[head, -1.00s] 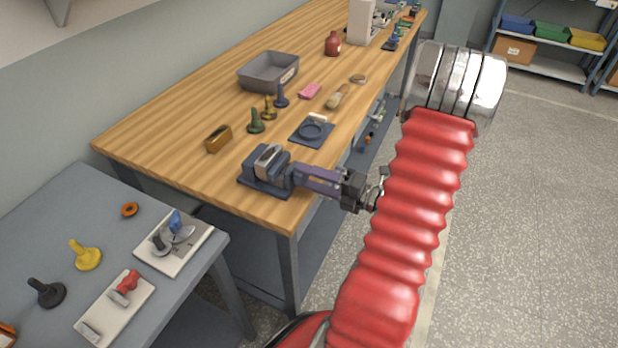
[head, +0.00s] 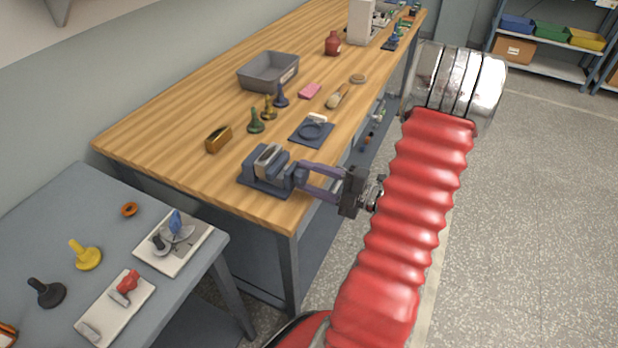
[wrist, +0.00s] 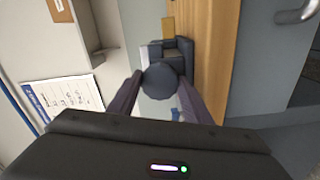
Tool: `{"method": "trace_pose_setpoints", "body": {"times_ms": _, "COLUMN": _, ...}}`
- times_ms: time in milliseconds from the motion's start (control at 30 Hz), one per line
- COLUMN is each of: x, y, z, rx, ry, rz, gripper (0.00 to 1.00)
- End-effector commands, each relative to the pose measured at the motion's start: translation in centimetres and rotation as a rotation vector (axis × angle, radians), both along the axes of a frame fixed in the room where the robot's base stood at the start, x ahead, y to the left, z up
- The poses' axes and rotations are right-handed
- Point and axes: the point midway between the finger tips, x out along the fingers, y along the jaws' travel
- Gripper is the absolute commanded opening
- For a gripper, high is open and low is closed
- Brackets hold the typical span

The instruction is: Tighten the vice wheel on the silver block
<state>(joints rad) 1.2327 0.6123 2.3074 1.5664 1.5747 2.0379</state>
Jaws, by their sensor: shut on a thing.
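The blue-grey vice (head: 262,187) stands at the near corner of the wooden bench. The silver block (head: 267,155) sits in its jaws. My gripper (head: 300,176) reaches in from the right and is shut on the vice wheel at the vice's right end. In the wrist view the dark round wheel (wrist: 160,80) lies between my two fingertips, with the vice (wrist: 180,52) behind it. In the head view my fingers mostly hide the wheel. I cannot tell whether the vice jaws press on the block.
A lower grey table (head: 75,215) with fixtures stands at the left. Floor is clear at the right.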

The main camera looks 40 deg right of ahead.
Motion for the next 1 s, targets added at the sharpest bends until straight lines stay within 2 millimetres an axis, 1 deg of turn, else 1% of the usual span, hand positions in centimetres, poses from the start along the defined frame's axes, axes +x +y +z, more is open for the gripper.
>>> {"method": "trace_pose_setpoints", "body": {"times_ms": 100, "x": -0.03, "y": -0.23, "z": -0.3, "rx": -0.002, "ry": 0.008, "rz": -0.007, "gripper": 0.22}}
{"method": "trace_pose_setpoints", "body": {"times_ms": 133, "x": -0.03, "y": -0.23, "z": -0.3, "rx": -0.002, "ry": 0.008, "rz": -0.007, "gripper": 0.45}}
{"method": "trace_pose_setpoints", "body": {"times_ms": 400, "x": -0.02, "y": -0.1, "z": -0.19, "rx": -0.002, "ry": 0.005, "rz": -0.004, "gripper": 0.63}}
{"method": "trace_pose_setpoints", "body": {"times_ms": 833, "x": -0.05, "y": -0.01, "z": -0.13, "rx": -0.001, "ry": 0.003, "rz": -0.001, "gripper": 0.63}}
{"method": "trace_pose_setpoints", "body": {"times_ms": 1000, "x": -0.63, "y": -0.28, "z": -0.13, "rx": -0.001, "ry": 0.003, "rz": -0.002, "gripper": 0.63}}
